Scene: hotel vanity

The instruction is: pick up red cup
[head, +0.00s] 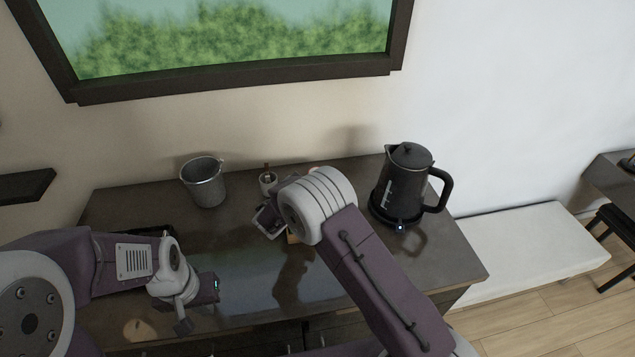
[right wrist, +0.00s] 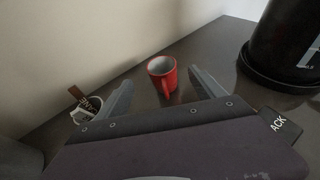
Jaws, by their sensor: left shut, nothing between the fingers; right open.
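The red cup (right wrist: 165,82) stands upright on the dark vanity top in the right wrist view, its handle facing my gripper. My right gripper (right wrist: 162,88) is open, with one finger on each side of the cup in the picture; the cup appears beyond or between the tips, and I cannot tell if it is within them. In the head view my right gripper (head: 268,222) is over the middle of the vanity, and the red cup is hidden behind my right arm. My left gripper (head: 200,306) is shut and empty over the vanity's front left.
A black kettle (head: 403,185) stands at the vanity's right. A metal bucket (head: 204,184) stands at the back left. A white bench (head: 530,245) is right of the vanity (head: 455,262).

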